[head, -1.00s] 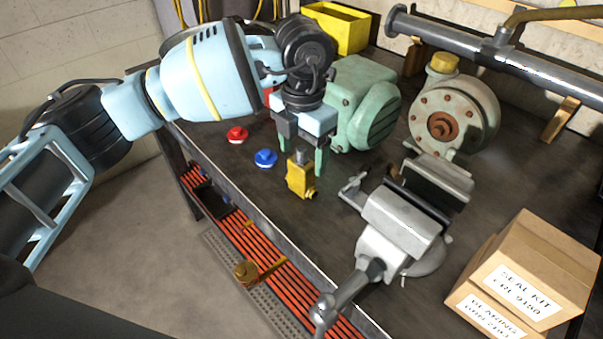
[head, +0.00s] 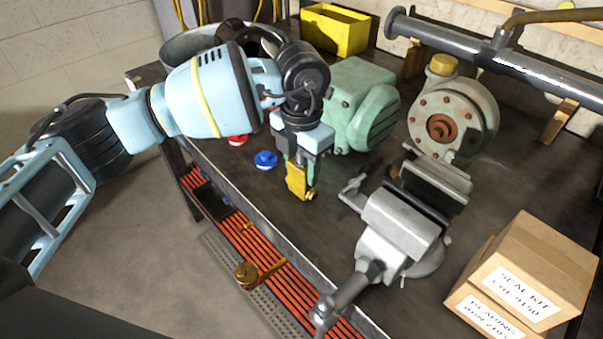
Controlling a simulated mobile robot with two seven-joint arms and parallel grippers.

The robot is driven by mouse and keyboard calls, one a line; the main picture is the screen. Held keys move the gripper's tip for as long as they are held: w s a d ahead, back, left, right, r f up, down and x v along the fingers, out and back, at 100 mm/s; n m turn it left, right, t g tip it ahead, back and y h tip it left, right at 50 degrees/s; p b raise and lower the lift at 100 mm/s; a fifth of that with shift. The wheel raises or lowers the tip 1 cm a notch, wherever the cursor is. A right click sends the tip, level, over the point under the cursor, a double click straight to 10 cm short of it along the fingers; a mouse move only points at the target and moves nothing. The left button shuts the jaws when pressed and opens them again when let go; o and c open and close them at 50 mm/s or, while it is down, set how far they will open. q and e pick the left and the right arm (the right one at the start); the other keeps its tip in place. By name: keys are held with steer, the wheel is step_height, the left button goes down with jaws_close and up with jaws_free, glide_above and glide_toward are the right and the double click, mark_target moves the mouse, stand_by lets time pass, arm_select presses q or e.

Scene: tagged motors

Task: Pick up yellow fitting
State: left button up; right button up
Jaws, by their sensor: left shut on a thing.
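The yellow fitting (head: 298,181) stands on the dark workbench, near its front edge and left of the vise. My left gripper (head: 302,164) comes down on it from above, with its green fingers around the fitting's upper part. The gripper is shut on the fitting, and the fingers and palm hide its top. The fitting's lower body and a small brass-coloured end at its lower right show. It looks to be at bench level; I cannot tell whether it touches the bench. My right gripper is not in view.
A grey vise (head: 400,222) stands to the right and a green motor (head: 362,108) behind. A blue knob (head: 265,159) and a red knob (head: 238,140) lie to the left. A yellow bin (head: 335,30), a flanged pump (head: 452,118) and cardboard boxes (head: 530,275) also stand on the workbench (head: 340,238).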

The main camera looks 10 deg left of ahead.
arm_select(q)
steer(key=shift+r, duration=0.2)
steer(key=shift+r, duration=0.3)
steer(key=r, duration=0.2)
steer(key=shift+s+d+r, duration=0.2)
steer(key=shift+s+r, duration=0.15)
steer(key=s+d, duration=0.3)
steer(key=s, duration=0.4)
steer(key=s+d+r, duration=0.1)
steer(key=s+d, duration=0.1)
steer(key=s, duration=0.5)
steer(key=shift+d+r+b, duration=0.2)
steer(key=shift+d+b, duration=0.2)
